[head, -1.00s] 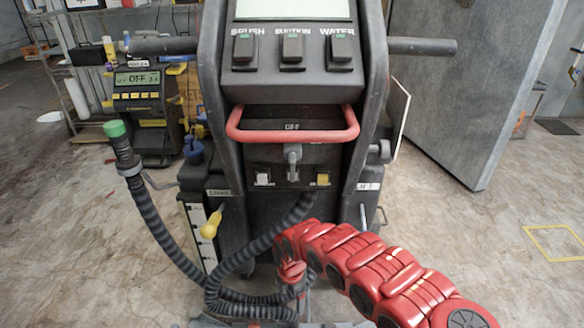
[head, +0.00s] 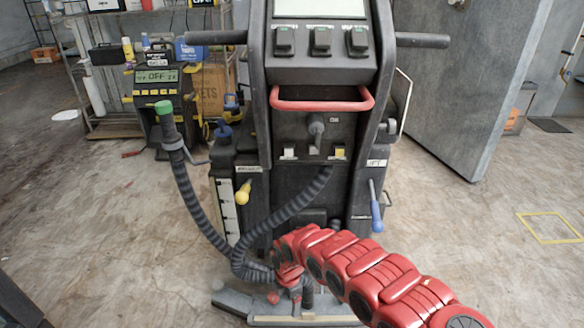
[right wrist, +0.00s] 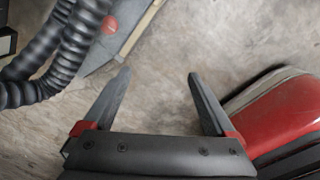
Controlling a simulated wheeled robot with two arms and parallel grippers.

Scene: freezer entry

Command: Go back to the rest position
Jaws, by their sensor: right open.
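The dark floor-cleaning machine (head: 310,200) stands upright in the middle of the head view, with a red handle bar (head: 318,105) and a hose (head: 192,200). My right arm comes in from the lower right, and my right gripper (head: 292,282) is low in front of the machine, partly hidden by the arm. In the right wrist view my right gripper (right wrist: 158,74) has its two fingers spread with only floor between them, so it is open and empty. The hose (right wrist: 75,45) shows at that view's upper left, apart from the fingers. My left gripper is not in view.
A black and yellow charger unit (head: 160,100) and a rack (head: 112,125) stand at the back left. A large grey door (head: 455,80) stands open at the right. Yellow tape (head: 550,228) marks the floor at the right.

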